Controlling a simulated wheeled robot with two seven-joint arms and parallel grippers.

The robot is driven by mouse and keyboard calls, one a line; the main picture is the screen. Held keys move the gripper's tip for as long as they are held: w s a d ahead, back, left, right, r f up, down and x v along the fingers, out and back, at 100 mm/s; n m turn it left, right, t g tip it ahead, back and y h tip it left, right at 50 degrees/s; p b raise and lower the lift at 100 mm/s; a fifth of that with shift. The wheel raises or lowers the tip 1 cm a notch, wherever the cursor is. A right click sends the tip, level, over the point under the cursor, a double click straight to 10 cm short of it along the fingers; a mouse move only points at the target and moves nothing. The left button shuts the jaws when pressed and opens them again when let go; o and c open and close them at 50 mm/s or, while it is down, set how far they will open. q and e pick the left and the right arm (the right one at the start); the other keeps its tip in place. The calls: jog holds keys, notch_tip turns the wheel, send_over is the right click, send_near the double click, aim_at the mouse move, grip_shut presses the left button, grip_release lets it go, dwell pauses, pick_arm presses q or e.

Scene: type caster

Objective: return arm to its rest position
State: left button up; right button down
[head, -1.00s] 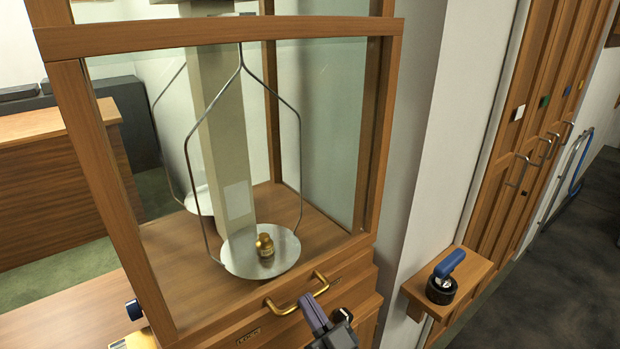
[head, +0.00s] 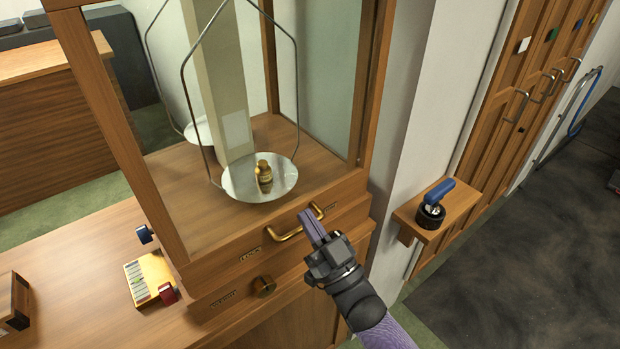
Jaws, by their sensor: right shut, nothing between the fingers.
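My right gripper (head: 308,220) comes in from the lower right, its purple fingers closed with nothing between them. The fingertips are at or just in front of the right end of the brass drawer handle (head: 284,236); I cannot tell whether they touch it. The handle is on the upper drawer of a wooden balance case (head: 215,250). Behind the case's front frame, a brass weight (head: 264,172) stands on the near round metal pan (head: 240,188). My left gripper is not in view.
A round wooden knob (head: 263,286) is on the lower drawer. A wall shelf (head: 461,205) at right holds a black, blue-handled tool (head: 434,201). A yellow block with a striped face (head: 150,277) lies on the counter at left. Grey floor at right is open.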

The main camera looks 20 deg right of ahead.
jog(key=b+v, duration=0.2)
jog(key=v, duration=0.7)
jog(key=s+d+f+m+g+h+b, duration=0.1)
jog(key=s+f+g+h, duration=0.2)
jog(key=f, duration=0.7)
jog(key=s+f+g+h+b, duration=0.1)
jog(key=s+f+g, duration=0.3)
jog(key=f, duration=0.6)
jog(key=s+d+f+m+g+h+b, duration=0.15)
jog(key=f+g, duration=0.35)
jog(key=f, duration=0.5)
pick_arm(q)
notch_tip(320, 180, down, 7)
jog(key=b, duration=0.1)
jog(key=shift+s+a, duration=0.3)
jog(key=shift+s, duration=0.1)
pick_arm(e)
jog(key=s+f+g+h, duration=0.1)
jog(key=s+f+g, duration=0.2)
jog(key=s, duration=0.4)
jog(key=s+f+g+h, duration=0.1)
jog(key=s+f+g, duration=0.2)
jog(key=s+f, duration=0.2)
jog(key=s+d+f+n+g+h, duration=0.1)
jog(key=s+f+g, duration=0.3)
jog(key=s, duration=0.6)
jog(key=shift+f, duration=0.1)
jog(key=shift+d, duration=0.1)
